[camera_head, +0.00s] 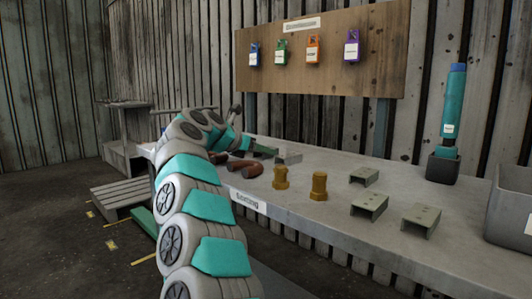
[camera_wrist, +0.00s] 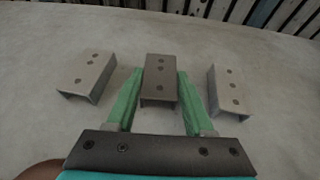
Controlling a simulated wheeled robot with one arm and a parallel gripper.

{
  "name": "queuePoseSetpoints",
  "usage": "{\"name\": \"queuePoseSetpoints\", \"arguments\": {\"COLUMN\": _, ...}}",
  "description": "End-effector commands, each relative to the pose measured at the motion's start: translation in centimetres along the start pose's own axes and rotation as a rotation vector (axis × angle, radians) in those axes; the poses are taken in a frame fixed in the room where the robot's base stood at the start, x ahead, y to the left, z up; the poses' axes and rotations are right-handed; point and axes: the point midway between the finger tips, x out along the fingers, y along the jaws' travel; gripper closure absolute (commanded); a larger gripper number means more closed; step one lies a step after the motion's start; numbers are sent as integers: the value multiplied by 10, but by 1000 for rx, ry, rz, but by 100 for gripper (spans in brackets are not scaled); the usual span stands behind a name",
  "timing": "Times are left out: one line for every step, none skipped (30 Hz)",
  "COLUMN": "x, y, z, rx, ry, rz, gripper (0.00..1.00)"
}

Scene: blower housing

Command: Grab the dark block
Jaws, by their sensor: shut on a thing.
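The dark block (camera_wrist: 160,68) is a dark grey channel-shaped piece with holes in its top. In the wrist view it sits between the two green fingers of my gripper (camera_wrist: 159,85), which are shut on its sides. Whether it rests on the table or is raised cannot be told. In the head view my gripper (camera_head: 265,150) is at the far left part of the table, partly behind my arm, and the dark block cannot be made out.
A lighter block stands on each side in the wrist view, left (camera_wrist: 87,73) and right (camera_wrist: 228,88). On the table (camera_head: 320,230) are brass bolts (camera_head: 281,178), brown curved pipes (camera_head: 245,168), several grey brackets (camera_head: 370,205), a teal cylinder (camera_head: 453,110) in a dark holder, and a grey bin (camera_head: 510,205).

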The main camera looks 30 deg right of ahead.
Motion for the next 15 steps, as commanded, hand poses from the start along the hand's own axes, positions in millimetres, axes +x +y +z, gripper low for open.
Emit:
{"name": "queuePoseSetpoints", "arguments": {"x": 0, "y": 0, "z": 0, "rx": 0, "ry": 0, "rz": 0, "gripper": 84}}
{"name": "queuePoseSetpoints", "arguments": {"x": 0, "y": 0, "z": 0, "rx": 0, "ry": 0, "rz": 0, "gripper": 88}}
{"name": "queuePoseSetpoints", "arguments": {"x": 0, "y": 0, "z": 0, "rx": 0, "ry": 0, "rz": 0, "gripper": 92}}
{"name": "queuePoseSetpoints", "arguments": {"x": 0, "y": 0, "z": 0, "rx": 0, "ry": 0, "rz": 0, "gripper": 96}}
{"name": "queuePoseSetpoints", "arguments": {"x": 0, "y": 0, "z": 0, "rx": 0, "ry": 0, "rz": 0, "gripper": 99}}
{"name": "queuePoseSetpoints", "arguments": {"x": 0, "y": 0, "z": 0, "rx": 0, "ry": 0, "rz": 0, "gripper": 100}}
{"name": "queuePoseSetpoints", "arguments": {"x": 0, "y": 0, "z": 0, "rx": 0, "ry": 0, "rz": 0, "gripper": 100}}
{"name": "queuePoseSetpoints", "arguments": {"x": 0, "y": 0, "z": 0, "rx": 0, "ry": 0, "rz": 0, "gripper": 100}}
{"name": "queuePoseSetpoints", "arguments": {"x": 0, "y": 0, "z": 0, "rx": 0, "ry": 0, "rz": 0, "gripper": 100}}
{"name": "queuePoseSetpoints", "arguments": {"x": 0, "y": 0, "z": 0, "rx": 0, "ry": -1, "rz": 0, "gripper": 100}}
{"name": "queuePoseSetpoints", "arguments": {"x": 0, "y": 0, "z": 0, "rx": 0, "ry": -1, "rz": 0, "gripper": 100}}
{"name": "queuePoseSetpoints", "arguments": {"x": 0, "y": 0, "z": 0, "rx": 0, "ry": -1, "rz": 0, "gripper": 100}}
{"name": "queuePoseSetpoints", "arguments": {"x": 0, "y": 0, "z": 0, "rx": 0, "ry": -1, "rz": 0, "gripper": 100}}
{"name": "queuePoseSetpoints", "arguments": {"x": 0, "y": 0, "z": 0, "rx": 0, "ry": -1, "rz": 0, "gripper": 100}}
{"name": "queuePoseSetpoints", "arguments": {"x": 0, "y": 0, "z": 0, "rx": 0, "ry": -1, "rz": 0, "gripper": 100}}
